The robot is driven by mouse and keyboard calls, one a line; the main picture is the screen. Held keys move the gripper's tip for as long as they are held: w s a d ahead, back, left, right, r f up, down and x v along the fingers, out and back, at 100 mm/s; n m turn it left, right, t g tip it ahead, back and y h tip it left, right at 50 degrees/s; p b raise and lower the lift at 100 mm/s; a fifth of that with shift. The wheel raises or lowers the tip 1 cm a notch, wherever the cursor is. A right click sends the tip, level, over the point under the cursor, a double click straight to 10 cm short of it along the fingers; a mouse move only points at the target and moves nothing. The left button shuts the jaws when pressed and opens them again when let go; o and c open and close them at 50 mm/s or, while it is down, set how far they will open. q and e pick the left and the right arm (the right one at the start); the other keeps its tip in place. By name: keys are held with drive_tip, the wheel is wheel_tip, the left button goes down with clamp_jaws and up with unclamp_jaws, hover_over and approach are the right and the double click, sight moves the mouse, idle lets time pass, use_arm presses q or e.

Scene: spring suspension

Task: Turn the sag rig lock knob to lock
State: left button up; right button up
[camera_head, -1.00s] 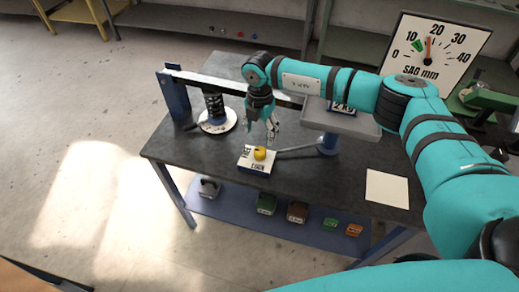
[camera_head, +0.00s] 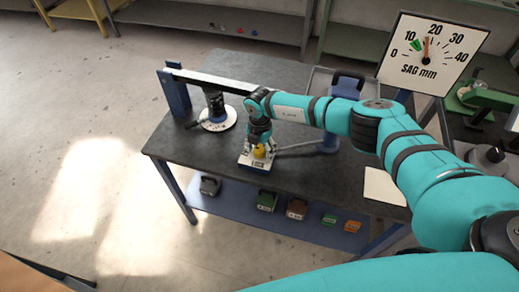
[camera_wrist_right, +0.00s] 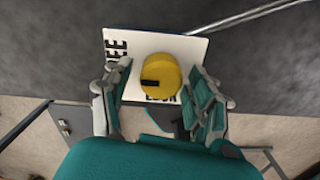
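The yellow lock knob (camera_head: 259,152) sits on a white plate (camera_head: 247,163) at the front of the dark table. In the right wrist view the round knob (camera_wrist_right: 160,75) has a black mark pointing left, towards the partly covered word FREE. The word LOCK, partly hidden, is along the plate's lower edge. My right gripper (camera_head: 259,148) is down at the knob. Its fingers (camera_wrist_right: 158,100) stand apart on either side of it; the right-hand finger is close to the knob, and contact is unclear. My left gripper is not in view.
A rod (camera_head: 297,146) runs right from near the plate to a blue post (camera_head: 329,140). A spring on a white disc (camera_head: 218,121) stands left under a long beam (camera_head: 215,82). The SAG dial (camera_head: 432,55) reads between 10 and 20. Weights lie on the lower shelf.

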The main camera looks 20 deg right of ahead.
drive_tip(key=c, duration=1)
drive_tip(key=n+b, duration=0.2)
drive_tip(key=n, duration=0.1)
drive_tip(key=shift+f+n, duration=0.1)
drive_tip(key=shift+n, duration=0.3)
drive_tip(key=n+b, duration=0.3)
drive_tip(key=n, duration=0.1)
drive_tip(key=shift+d+n, duration=0.15)
drive_tip(key=shift+n, duration=0.15)
drive_tip(key=n+b, duration=0.4)
drive_tip(key=n, duration=0.1)
drive_tip(key=shift+b, duration=0.4)
drive_tip(key=shift+d+n+b, duration=0.15)
drive_tip(key=shift+n+b, duration=1.4)
drive_tip(key=shift+n, duration=0.75)
